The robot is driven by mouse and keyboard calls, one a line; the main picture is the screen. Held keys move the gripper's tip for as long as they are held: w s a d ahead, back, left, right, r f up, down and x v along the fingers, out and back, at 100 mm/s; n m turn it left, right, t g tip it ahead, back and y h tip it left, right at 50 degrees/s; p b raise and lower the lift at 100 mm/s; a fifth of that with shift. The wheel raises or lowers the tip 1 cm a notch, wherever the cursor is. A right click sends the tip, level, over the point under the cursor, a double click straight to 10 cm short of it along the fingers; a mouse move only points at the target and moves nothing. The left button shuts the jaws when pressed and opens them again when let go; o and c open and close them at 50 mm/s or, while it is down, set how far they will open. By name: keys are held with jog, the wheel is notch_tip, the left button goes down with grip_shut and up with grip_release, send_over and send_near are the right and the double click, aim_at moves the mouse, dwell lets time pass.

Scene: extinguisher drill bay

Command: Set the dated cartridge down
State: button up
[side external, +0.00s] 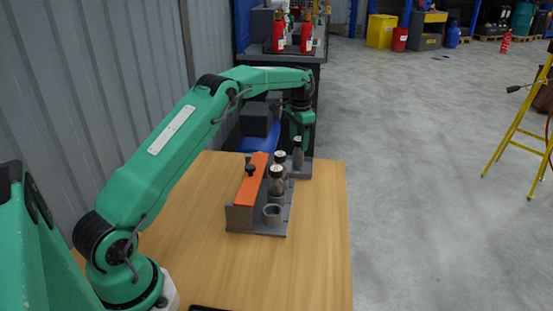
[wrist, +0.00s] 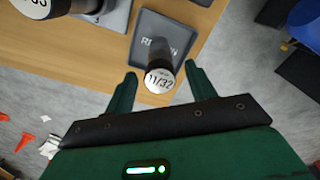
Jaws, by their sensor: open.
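A dark cartridge with a pale round cap marked 11/32 (wrist: 158,77) stands on a dark square pad (wrist: 152,20) with partly covered lettering. In the side external view the cartridge (side external: 298,155) looks upright on the grey pad (side external: 304,172) at the table's far end. My gripper (wrist: 160,72) is open, with one green finger on each side of the cap and a gap visible on both sides. In the side external view my gripper (side external: 299,132) is just above the cartridge, and its fingers are hard to make out.
An orange-topped grey rack (side external: 249,184) stands beside the pad, holding two cartridges (side external: 277,182) and an empty-looking socket (side external: 272,212). Another cap (wrist: 32,6) shows at the wrist view's upper left. The near wooden tabletop (side external: 310,260) is mostly clear.

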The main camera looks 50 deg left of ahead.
notch_tip(320, 180, up, 8)
dwell(0.5)
jog(key=shift+r, duration=0.15)
dwell(0.3)
jog(key=shift+d+r, duration=0.2)
jog(key=s+d+r+n+t, duration=0.1)
jog(key=s+d+r+t, duration=0.2)
jog(key=s+d+r, duration=1.05)
jog(key=s+d+f+t, duration=0.1)
jog(key=s+d+f, duration=0.2)
jog(key=s, duration=0.9)
jog(key=s+d+f+n+t, duration=0.1)
jog(key=s+d+f, duration=0.2)
jog(key=s, duration=0.9)
jog(key=shift+s+d+f+t, duration=0.15)
jog(key=shift+s+f+t, duration=0.15)
jog(key=shift+f, duration=0.25)
